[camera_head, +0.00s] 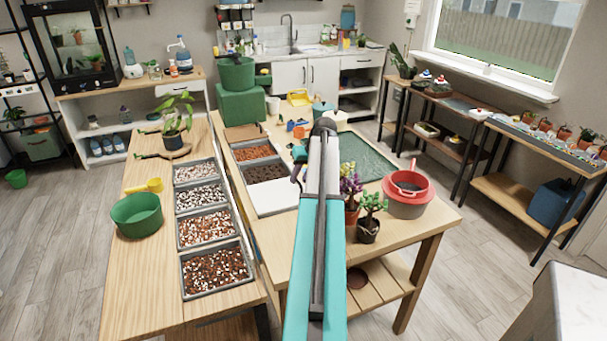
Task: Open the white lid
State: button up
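A flat white lid (272,197) lies on the wooden potting table, closing the nearest compartment of a row of trays. It looks flat and shut; the arm covers part of its right side. My arm reaches up through the middle of the view, over the table. A small dark part at its left side, which looks like my gripper (297,172), shows above and to the right of the lid. Its fingers are too small and too hidden to tell whether they are open or shut. I cannot tell whether it touches the lid.
Open compartments with dark soil (265,172) and brown bark (255,152) lie behind the lid. Potted plants (368,228) and a red bucket (407,192) stand right of my arm. A left-hand table holds several substrate trays (215,270) and a green bowl (137,214).

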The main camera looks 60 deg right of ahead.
jog(key=shift+c, duration=0.2)
grip_shut()
